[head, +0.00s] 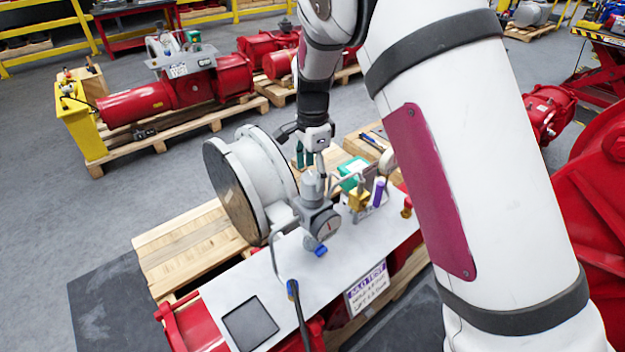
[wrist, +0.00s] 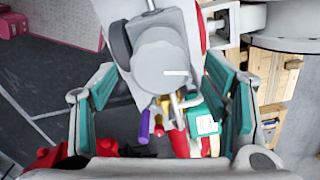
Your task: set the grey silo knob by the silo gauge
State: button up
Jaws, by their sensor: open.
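The grey silo knob (head: 312,184) stands on top of a grey regulator body. The silo gauge (head: 326,224) is the round dial on its front; its reading is too small to make out. In the wrist view the knob (wrist: 162,68) is a grey disc with a short white line pointing right. My gripper (head: 310,160) is open just above the knob. In the wrist view its teal-padded fingers (wrist: 164,92) stand apart on either side of the knob, touching nothing visible. The gauge (wrist: 121,45) shows only edge-on there.
A white plate (head: 240,290) carries the regulator, with a blue part (head: 321,250), brass fitting (head: 358,199), purple cylinder (head: 379,190) and green-white box (head: 352,172) close by. A large flanged pipe (head: 235,180) stands left. A sign (head: 367,287) headed SILO TEST hangs in front.

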aim_at(313, 176)
notch_tip(313, 176, up, 8)
jog(key=shift+r, duration=0.25)
jog(key=s+d+r+n+t+y, duration=0.25)
jog(key=s+d+r+n, duration=0.55)
jog(key=s+r, duration=0.5)
jog(key=s+d+n+t+h, duration=0.1)
jog(key=s+d+n, duration=0.2)
jog(key=s, duration=0.5)
jog(key=s+d+f+n+t+h+b, duration=0.1)
jog(key=s+d+n+t, duration=0.1)
jog(key=s, duration=0.6)
jog(key=shift+s+d+n, duration=0.15)
jog(key=shift+d+n, duration=0.35)
jog(key=shift+n, duration=0.1)
jog(key=shift+h, duration=0.25)
